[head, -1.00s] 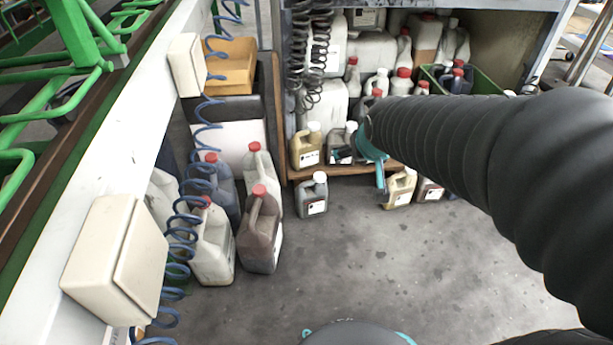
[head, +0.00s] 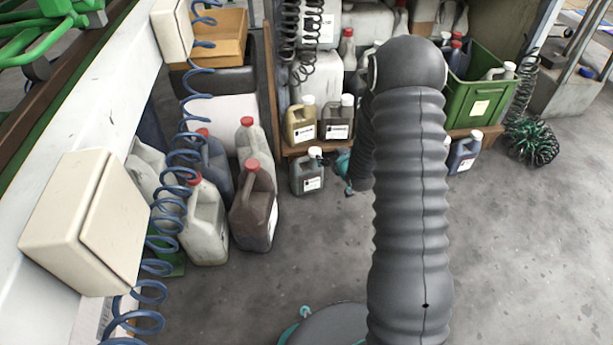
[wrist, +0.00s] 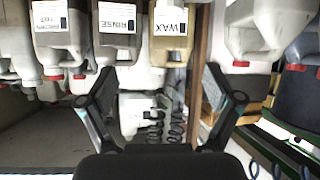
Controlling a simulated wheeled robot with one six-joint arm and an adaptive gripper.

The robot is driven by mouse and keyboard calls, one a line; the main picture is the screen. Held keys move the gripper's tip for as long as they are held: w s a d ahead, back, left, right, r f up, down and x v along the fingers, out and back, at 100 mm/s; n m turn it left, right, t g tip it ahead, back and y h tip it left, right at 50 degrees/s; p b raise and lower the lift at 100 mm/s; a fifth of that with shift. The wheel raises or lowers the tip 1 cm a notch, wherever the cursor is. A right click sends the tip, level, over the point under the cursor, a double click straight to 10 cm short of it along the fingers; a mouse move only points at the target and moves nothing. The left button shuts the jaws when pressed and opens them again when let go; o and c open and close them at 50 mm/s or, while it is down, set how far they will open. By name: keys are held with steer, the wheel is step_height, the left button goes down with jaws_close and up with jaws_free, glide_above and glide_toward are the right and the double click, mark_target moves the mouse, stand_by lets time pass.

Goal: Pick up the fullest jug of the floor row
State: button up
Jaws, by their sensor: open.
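A dark grey jug (head: 307,174) with a white cap stands on the floor before the low shelf. A blue-grey jug (head: 463,153) with a white cap stands right of my arm. My arm hides the floor between them. My gripper (wrist: 160,80) is open and empty, its fingers spread; in the head view only a teal part shows beside the grey jug. The wrist view is upside down and shows a yellowish WAX jug (wrist: 172,32) and a RINSE jug (wrist: 118,35) beyond the fingertips. I cannot tell which floor jug is fullest.
Red-capped jugs, including a brown one (head: 254,210) and a whitish one (head: 206,225), stand at left beside a blue coiled hose (head: 163,215). A green crate (head: 478,97) is at back right. Grey floor (head: 520,250) is clear in front and at right.

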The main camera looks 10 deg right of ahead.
steer(key=t+y, duration=0.1)
glide_toward(317, 164)
steer(key=s, duration=0.2)
steer(key=x, duration=0.2)
steer(key=b+x, duration=0.1)
steer(key=x, duration=0.4)
steer(key=shift+w+d+b, duration=0.25)
steer(key=shift+w+b, duration=0.15)
steer(key=shift+w, duration=0.05)
steer(key=shift+b+x, duration=0.45)
steer(key=shift+x, duration=2.35)
steer(key=shift+a+r, duration=0.1)
steer(key=shift+r, duration=0.05)
steer(key=c, duration=1.6)
steer(key=shift+w+r, duration=0.1)
steer(key=shift+r, duration=0.05)
jaws_close()
